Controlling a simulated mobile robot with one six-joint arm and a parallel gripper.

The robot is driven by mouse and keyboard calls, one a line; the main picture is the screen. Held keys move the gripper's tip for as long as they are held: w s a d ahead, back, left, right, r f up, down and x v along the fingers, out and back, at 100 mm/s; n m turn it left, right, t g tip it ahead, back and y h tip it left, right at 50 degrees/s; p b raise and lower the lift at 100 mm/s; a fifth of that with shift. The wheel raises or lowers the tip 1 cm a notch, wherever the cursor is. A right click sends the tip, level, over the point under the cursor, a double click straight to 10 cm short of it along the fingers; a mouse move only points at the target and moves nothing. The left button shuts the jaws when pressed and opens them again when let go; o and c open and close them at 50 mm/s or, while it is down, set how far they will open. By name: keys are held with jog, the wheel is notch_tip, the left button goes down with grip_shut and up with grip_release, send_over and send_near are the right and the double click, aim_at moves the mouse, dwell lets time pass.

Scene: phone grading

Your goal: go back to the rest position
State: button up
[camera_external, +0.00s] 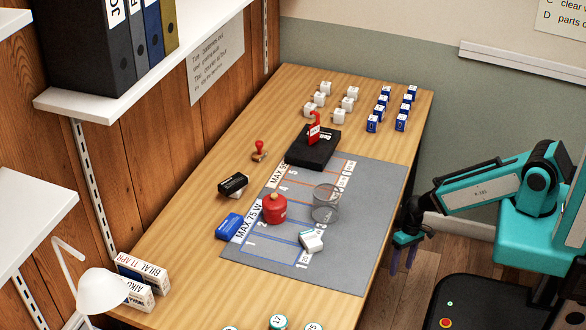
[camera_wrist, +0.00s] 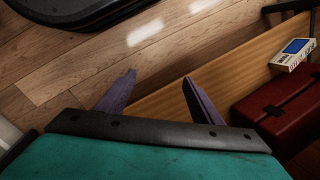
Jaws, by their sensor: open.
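My gripper (camera_external: 403,262) hangs just off the right side of the wooden table (camera_external: 225,140), fingers pointing down. In the wrist view my gripper (camera_wrist: 158,77) shows two purple fingers spread apart with nothing between them. My teal arm reaches in from the right to this spot. No object is held.
On the table are a grey mat (camera_external: 370,215), a red round container (camera_external: 275,208), a clear cup (camera_external: 326,203), a black box (camera_external: 313,150) and several small boxes. The wrist view shows wood floor (camera_wrist: 60,95) and a red case (camera_wrist: 283,110) with a white device (camera_wrist: 293,54).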

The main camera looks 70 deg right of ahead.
jog(key=s+a+r+n+g+h+p, duration=0.3)
jog(key=s+r+n+g+p, duration=0.3)
jog(key=s, duration=0.7)
jog(key=shift+a+r+n, duration=0.4)
jog(key=shift+a+r, duration=0.3)
jog(key=shift+r, duration=0.05)
